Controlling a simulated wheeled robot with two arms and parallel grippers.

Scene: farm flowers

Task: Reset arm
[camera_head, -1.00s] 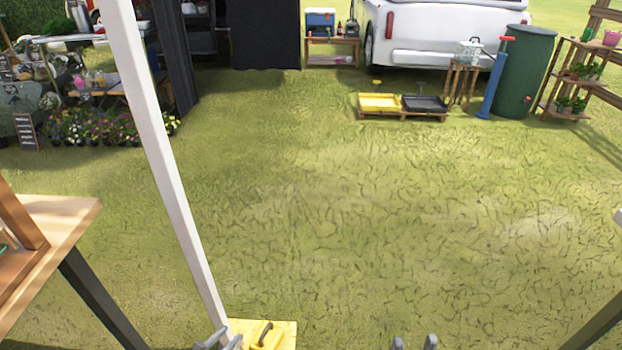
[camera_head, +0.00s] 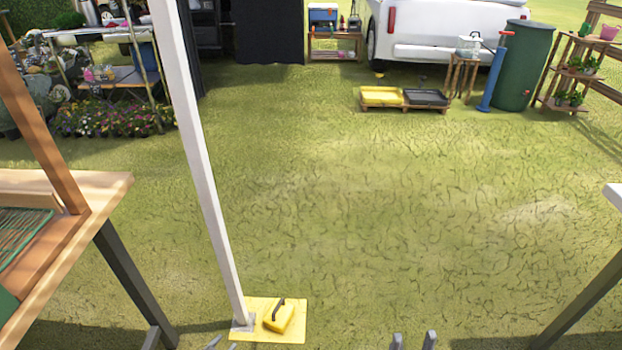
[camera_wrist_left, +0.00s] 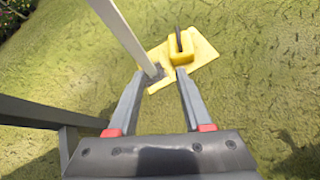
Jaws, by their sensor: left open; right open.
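My left gripper (camera_head: 222,345) barely shows at the bottom edge of the head view, left of centre. In the left wrist view my left gripper (camera_wrist_left: 158,80) is open, with its two fingers apart and nothing held. Behind the fingertips are a white pole foot and a yellow weight on the ground, not gripped. My right gripper (camera_head: 414,341) shows only two grey fingertips at the bottom edge of the head view, apart with nothing between them. Both arms are otherwise out of the head view.
A white pole (camera_head: 205,170) stands on a yellow base plate (camera_head: 293,333) with a yellow weight (camera_head: 280,317). A wooden table (camera_head: 110,190) is at left, a white table corner (camera_head: 613,193) at right. Grass ahead is open to the pallet of trays (camera_head: 404,108).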

